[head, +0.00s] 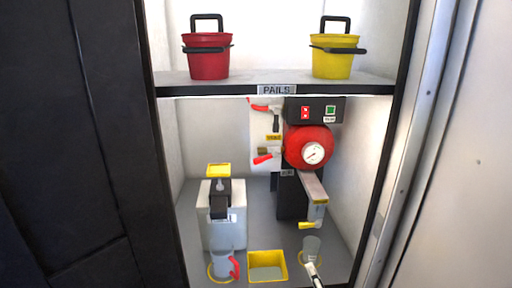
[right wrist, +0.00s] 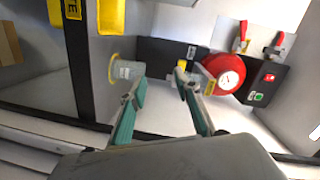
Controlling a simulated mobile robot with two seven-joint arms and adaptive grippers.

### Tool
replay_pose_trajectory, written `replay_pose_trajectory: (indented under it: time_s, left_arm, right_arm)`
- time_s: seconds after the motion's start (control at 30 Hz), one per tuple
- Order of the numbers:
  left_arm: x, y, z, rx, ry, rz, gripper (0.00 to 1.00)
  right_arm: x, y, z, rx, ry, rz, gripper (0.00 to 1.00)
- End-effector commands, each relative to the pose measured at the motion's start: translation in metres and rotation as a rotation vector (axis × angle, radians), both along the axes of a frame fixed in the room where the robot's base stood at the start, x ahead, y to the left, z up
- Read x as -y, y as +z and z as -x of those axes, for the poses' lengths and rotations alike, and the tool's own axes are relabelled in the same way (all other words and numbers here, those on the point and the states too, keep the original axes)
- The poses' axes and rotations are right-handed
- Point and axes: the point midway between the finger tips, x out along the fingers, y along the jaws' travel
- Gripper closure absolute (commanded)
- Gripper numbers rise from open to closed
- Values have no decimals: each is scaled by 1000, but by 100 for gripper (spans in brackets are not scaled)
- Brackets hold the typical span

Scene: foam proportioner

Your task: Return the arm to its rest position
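My right gripper (head: 314,274) shows only as a thin tip at the bottom of the head view, just in front of a grey cup (head: 311,246). In the right wrist view my right gripper (right wrist: 159,77) has its two teal-padded fingers spread apart, with nothing held between them. The cup (right wrist: 125,71) stands on a yellow ring beyond the left finger there; I cannot tell whether they touch. My left gripper is not in view.
A grey jug (head: 222,264), a yellow bin (head: 267,259) and a white container (head: 222,232) stand below. A shelf (head: 220,86) holds red (head: 208,60) and yellow pails (head: 333,63). Dark doorposts flank the opening.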

Motion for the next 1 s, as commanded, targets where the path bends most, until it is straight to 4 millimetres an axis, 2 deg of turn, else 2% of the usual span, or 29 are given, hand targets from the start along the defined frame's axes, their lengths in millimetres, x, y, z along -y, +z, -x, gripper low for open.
replay_pose_trajectory:
  time_s: [0.03,0.2,0.3,0.43,0.5,0.6,1.0]
  left_arm:
    - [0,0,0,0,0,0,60]
    - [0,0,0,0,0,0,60]
    - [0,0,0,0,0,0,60]
    - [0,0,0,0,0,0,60]
    - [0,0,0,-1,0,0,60]
    - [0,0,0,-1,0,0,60]
    - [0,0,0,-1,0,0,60]
  right_arm:
    - [0,-25,31,-39,50,157,68]
    - [-4,-88,129,-134,260,694,68]
    - [-2,-113,182,-171,382,953,68]
    - [2,-131,232,-195,504,1194,68]
    - [4,-136,248,-199,547,1274,68]
    - [6,-139,259,-200,576,1331,68]
    - [6,-139,260,-201,579,1339,68]
